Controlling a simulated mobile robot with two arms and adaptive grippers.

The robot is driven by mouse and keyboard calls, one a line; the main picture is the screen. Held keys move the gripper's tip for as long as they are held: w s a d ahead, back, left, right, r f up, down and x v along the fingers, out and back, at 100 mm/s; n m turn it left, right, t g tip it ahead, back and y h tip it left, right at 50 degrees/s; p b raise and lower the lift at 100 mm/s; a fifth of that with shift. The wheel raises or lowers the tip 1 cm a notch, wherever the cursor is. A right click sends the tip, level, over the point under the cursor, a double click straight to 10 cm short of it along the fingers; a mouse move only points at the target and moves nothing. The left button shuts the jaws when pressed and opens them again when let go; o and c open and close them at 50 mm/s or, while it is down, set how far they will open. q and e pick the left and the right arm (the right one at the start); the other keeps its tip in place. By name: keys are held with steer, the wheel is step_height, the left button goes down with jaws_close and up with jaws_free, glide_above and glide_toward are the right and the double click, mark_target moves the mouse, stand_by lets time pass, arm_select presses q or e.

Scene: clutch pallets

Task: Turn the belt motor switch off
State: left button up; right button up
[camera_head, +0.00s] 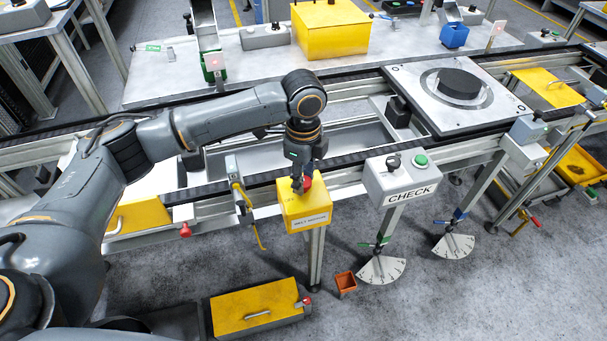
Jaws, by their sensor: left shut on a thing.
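The belt motor switch is a yellow box (305,212) with a white label, mounted on a post at the front of the conveyor. A red knob (307,182) sits on its top. My left gripper (299,188) reaches down onto the box top from above, with its dark fingers shut on the red knob. The fingers hide part of the knob, and I cannot read its exact turn. My right gripper is not in view.
A grey CHECK box (402,180) with a black knob and green button stands just right of the switch. The conveyor rail (235,187) runs behind it. A pallet (458,92) with a black disc sits at the right.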

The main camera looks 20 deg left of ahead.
arm_select(q)
steer(key=n+p, duration=0.3)
steer(key=p, duration=0.1)
steer(key=n+p, duration=0.3)
steer(key=p, duration=0.2)
steer(key=n+p, duration=0.3)
steer(key=p, duration=0.2)
steer(key=shift+r+n, duration=0.3)
steer(key=n+p, duration=0.1)
steer(key=n, duration=0.1)
steer(key=shift+f+n+p, duration=0.2)
steer(key=shift+n+p, duration=0.2)
steer(key=n, duration=0.3)
steer(key=shift+f, duration=0.1)
steer(key=shift+n, duration=1.2)
steer(key=o, duration=1.2)
steer(key=shift+c, duration=0.2)
